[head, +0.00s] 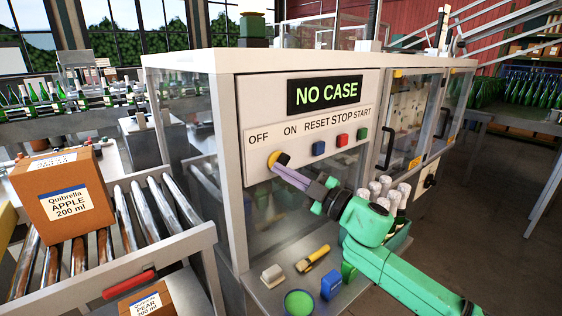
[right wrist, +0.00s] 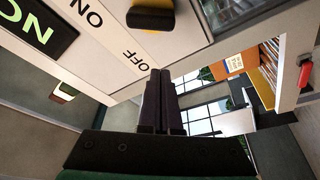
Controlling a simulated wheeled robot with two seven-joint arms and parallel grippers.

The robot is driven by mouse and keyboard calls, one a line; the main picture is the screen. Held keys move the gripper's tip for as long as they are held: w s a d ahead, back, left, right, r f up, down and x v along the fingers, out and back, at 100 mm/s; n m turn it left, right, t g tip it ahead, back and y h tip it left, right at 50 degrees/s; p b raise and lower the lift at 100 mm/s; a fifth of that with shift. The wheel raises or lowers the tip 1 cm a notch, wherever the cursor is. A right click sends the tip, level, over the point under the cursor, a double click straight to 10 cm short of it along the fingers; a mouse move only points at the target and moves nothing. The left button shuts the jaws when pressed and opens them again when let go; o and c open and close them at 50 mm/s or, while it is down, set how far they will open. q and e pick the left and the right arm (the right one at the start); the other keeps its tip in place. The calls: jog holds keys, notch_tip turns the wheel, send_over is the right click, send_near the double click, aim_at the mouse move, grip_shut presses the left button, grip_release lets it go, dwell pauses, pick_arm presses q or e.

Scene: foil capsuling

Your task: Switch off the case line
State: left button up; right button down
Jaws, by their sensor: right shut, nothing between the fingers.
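The case line's panel (head: 259,116) carries a lit display reading NO CASE (head: 326,94). Below are the labels OFF, ON, RESET, STOP and START. A rotary switch with a yellow ring and black knob (head: 277,158) sits under OFF and ON; it also shows at the top of the right wrist view (right wrist: 152,17). Which label its knob points at I cannot tell. My right gripper (head: 283,170) is shut and empty, its fingertips close to the switch. In the right wrist view its fingers (right wrist: 160,75) appear apart from the knob. My left gripper is not in view.
Blue (head: 318,148), red (head: 342,140) and green (head: 363,133) buttons sit right of the switch. A cardboard case (head: 68,225) stands on the roller conveyor (head: 170,225) at left. Small items, including a yellow tool (head: 312,258), lie on the ledge below my right arm.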

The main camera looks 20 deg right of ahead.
jog(key=x, duration=0.2)
jog(key=p+x, duration=0.1)
jog(key=x, duration=0.1)
jog(key=shift+r, duration=0.4)
jog(key=d+f, duration=0.1)
jog(key=w+d+f, duration=0.1)
jog(key=f, duration=0.1)
jog(key=shift+d+f+p, duration=0.15)
jog(key=shift+d+p, duration=0.15)
jog(key=shift+d, duration=0.1)
jog(key=shift+d+f, duration=0.1)
jog(key=shift+d, duration=0.1)
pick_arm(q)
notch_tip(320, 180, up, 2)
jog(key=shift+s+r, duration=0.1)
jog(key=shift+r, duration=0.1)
pick_arm(e)
jog(key=shift+a, duration=0.15)
